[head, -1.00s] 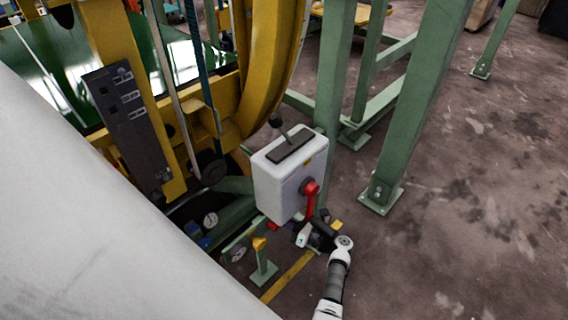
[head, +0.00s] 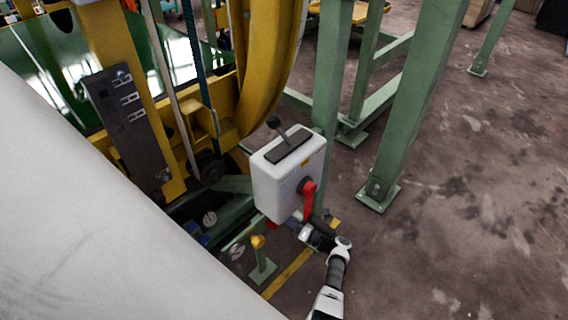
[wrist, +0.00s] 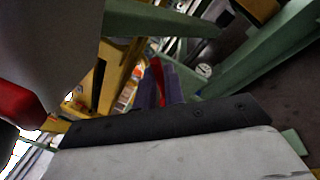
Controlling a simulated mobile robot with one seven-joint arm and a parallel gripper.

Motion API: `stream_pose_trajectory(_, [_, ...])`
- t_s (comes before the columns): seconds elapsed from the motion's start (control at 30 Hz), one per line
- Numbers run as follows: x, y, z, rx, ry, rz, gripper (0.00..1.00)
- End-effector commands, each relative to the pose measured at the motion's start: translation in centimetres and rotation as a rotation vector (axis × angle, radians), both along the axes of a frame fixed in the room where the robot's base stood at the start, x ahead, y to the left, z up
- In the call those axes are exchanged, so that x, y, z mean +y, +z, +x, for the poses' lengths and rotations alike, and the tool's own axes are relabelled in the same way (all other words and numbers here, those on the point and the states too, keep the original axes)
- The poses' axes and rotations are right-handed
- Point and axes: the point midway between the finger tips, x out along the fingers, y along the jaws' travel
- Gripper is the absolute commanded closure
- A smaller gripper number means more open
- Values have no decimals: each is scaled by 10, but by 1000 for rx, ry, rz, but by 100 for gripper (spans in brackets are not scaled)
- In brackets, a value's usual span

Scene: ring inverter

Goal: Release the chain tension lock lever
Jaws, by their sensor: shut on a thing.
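A thin red lever (wrist: 158,80) shows between the two dark fingers of my gripper (wrist: 165,86) in the wrist view. My gripper is shut on it. In the head view my gripper (head: 303,232) is low, just under a white control box (head: 280,185), and its fingertips are hard to make out. A bit of red (head: 271,225) shows below the box there; most of it is hidden. A larger red handle (head: 308,200) hangs down on the box's right side, apart from my fingers. It also shows at the left of the wrist view (wrist: 18,105).
A black-knobbed stick (head: 276,125) stands on top of the box. Green steel posts (head: 410,110) rise behind and to the right. A yellow curved frame (head: 265,75) stands behind the box. A small yellow-topped pedal post (head: 260,260) stands at front left. Open floor lies at right.

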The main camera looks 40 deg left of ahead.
Motion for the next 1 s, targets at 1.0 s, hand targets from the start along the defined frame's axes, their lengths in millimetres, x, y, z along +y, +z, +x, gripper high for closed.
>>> stream_pose_trajectory(1.0, [-1, -8, 5, 190, -2, 15, 75])
